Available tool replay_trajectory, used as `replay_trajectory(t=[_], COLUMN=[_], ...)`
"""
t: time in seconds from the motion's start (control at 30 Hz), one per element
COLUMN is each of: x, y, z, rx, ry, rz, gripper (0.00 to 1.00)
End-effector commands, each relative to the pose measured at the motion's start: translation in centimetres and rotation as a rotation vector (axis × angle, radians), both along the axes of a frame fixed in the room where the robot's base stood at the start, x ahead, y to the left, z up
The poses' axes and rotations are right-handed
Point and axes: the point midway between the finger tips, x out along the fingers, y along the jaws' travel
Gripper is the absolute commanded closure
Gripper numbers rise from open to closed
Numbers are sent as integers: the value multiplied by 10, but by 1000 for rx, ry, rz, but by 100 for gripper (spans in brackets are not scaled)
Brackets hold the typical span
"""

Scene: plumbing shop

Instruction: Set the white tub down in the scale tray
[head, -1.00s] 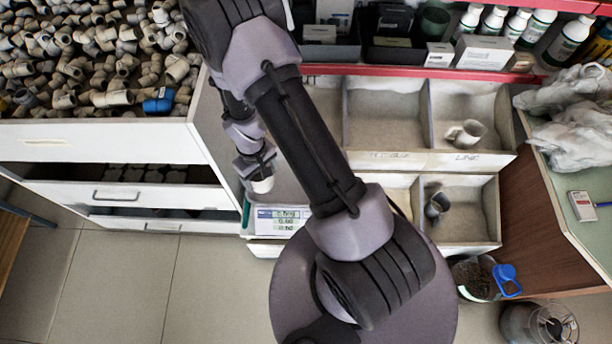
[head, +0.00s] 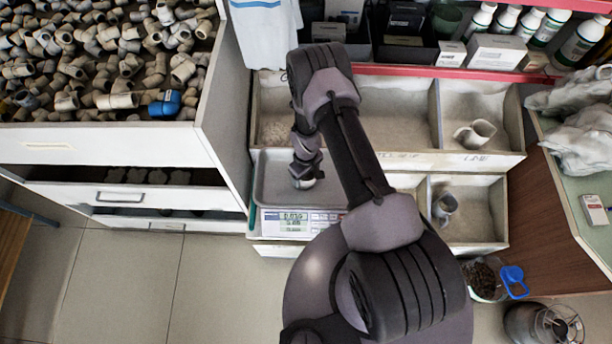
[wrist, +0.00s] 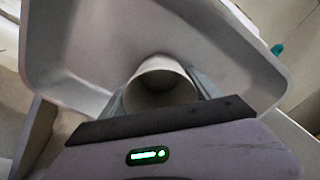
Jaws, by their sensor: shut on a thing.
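The white tub (wrist: 160,79) is between the fingers of my gripper (wrist: 160,95) in the wrist view, with its open mouth facing the camera. In the head view only a small pale part of the tub (head: 305,184) shows below my gripper (head: 306,176). The scale tray (head: 272,178) is a shallow grey metal pan on the scale (head: 290,222), which has a lit display. In the wrist view the tray (wrist: 75,60) spreads around and behind the tub. My gripper is shut on the tub over the tray. I cannot tell whether the tub's base touches the tray.
A white drawer cabinet (head: 125,150) heaped with grey pipe fittings stands left of the scale. Wooden bins (head: 395,120) lie behind and to the right, one holding a pale fitting (head: 475,133). A blue-handled container (head: 485,280) is on the floor at right.

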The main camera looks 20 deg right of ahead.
Motion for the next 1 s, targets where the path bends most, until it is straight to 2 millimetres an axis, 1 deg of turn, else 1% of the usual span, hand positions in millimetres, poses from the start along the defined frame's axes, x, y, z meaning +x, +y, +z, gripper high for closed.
replay_trajectory(t=[0.1, 0.13, 0.2, 0.23, 0.47, 0.57, 0.67, 0.8, 0.9, 1.0], x=[0, 0, 0, 0, 0, 0, 1, 1, 1, 1], y=[0, 0, 0, 0, 0, 0, 0, 0, 0, 0], z=[-5, -4, -3, -3, -3, 3, 25, 68, 94, 111], rx=[0, 0, 0, 0, 0, 0, 0, 0, 0, 0], ry=[0, 0, 0, 0, 0, 0, -1, -1, -2, -1], rz=[0, 0, 0, 0, 0, 0, -1, 0, 0, -1], gripper=[73, 23, 9, 7, 7, 7, 7, 7, 7, 7])
